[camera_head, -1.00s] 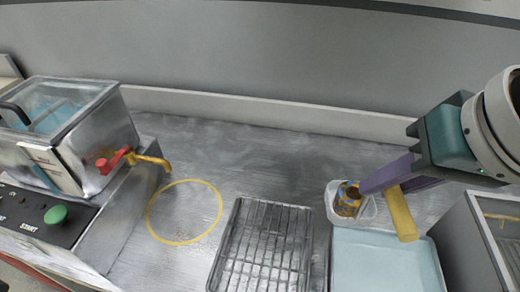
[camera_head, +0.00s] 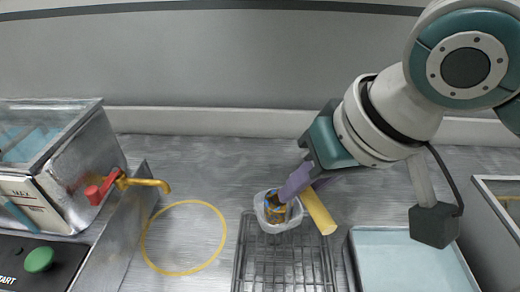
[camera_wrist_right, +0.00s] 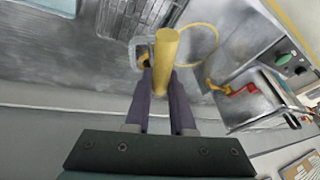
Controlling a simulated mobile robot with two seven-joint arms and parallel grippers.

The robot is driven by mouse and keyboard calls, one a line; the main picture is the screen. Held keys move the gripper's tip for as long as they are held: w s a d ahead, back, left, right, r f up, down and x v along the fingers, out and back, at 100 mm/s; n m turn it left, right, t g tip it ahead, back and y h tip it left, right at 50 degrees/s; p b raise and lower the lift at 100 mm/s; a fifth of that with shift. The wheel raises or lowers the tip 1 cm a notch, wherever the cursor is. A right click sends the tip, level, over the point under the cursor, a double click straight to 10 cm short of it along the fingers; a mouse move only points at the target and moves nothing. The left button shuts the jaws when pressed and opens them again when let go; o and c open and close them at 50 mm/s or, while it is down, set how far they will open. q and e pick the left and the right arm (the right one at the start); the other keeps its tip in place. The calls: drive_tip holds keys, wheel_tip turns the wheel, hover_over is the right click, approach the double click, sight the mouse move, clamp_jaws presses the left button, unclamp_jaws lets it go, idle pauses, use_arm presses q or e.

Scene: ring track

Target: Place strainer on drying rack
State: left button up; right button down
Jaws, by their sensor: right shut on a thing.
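The strainer is a small white basket (camera_head: 265,222) with a thick yellow handle (camera_head: 319,209). Yellow and blue pieces (camera_head: 274,210) lie in it. My right gripper (camera_head: 303,186) has purple fingers and is shut on the strainer by the handle. In the right wrist view the handle (camera_wrist_right: 166,48) sticks out between the fingertips (camera_wrist_right: 160,74), and part of the white rim shows beside it. The drying rack (camera_head: 285,262) is a metal wire grid at the bottom middle. The basket appears over its far end; I cannot tell whether they touch. My left gripper is out of view.
A pale blue tray (camera_head: 410,262) lies right of the rack. A yellow ring outline (camera_head: 147,240) marks the bench to the left. A metal tank (camera_head: 62,165) with a red-and-yellow tap (camera_head: 150,183) and green button (camera_head: 40,260) stands far left. The bench behind the rack is clear.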

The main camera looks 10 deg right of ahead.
wheel_tip(320, 180, down, 8)
drive_tip(key=b, duration=0.1)
drive_tip(key=shift+b, duration=0.3)
drive_tip(key=shift+a+f, duration=0.1)
drive_tip(key=shift+f, duration=0.05)
drive_tip(key=shift+f, duration=0.1)
drive_tip(key=c, duration=0.8)
unclamp_jaws()
drive_tip(key=shift+o, duration=0.2)
drive_tip(key=p+v, duration=0.3)
drive_tip(key=v, duration=0.9)
drive_tip(key=s+d+f+h, duration=0.1)
drive_tip(key=s+d, duration=0.1)
drive_tip(key=s, duration=0.4)
drive_tip(key=s+d+f+n+h, duration=0.1)
drive_tip(key=s+d, duration=0.1)
drive_tip(key=s, duration=0.5)
drive_tip(key=shift+d+f+g, duration=0.3)
drive_tip(key=shift+d+f, duration=0.05)
drive_tip(key=shift+f, duration=0.05)
